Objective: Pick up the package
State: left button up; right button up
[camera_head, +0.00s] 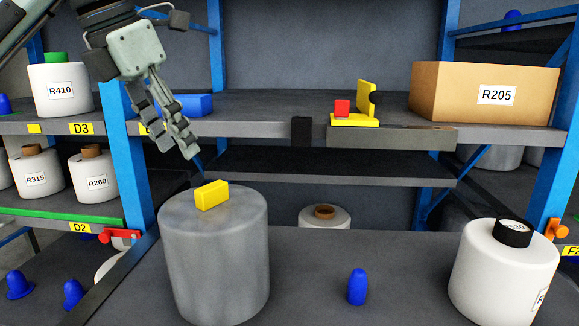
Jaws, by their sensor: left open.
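Which thing is the package is not marked. A large grey cylinder (215,260) stands upright at the front left, with a small yellow block (212,195) on its top. A brown cardboard box (445,95) labelled R205 sits on the upper shelf at the right. My left gripper (177,150) comes in from the upper left, open and empty, with its fingers pointing down. In the picture it is above and slightly left of the yellow block, apart from it. My right gripper is not in view.
A white bobbin (500,275) with a black core stands front right. A blue peg (357,287) stands between it and the cylinder. A yellow bracket (362,105) with a red cube (342,108) is on the shelf. Blue posts (124,155) flank the rack; more bobbins (58,90) are at left.

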aim_at(504, 269)
jog(key=k, duration=0.9)
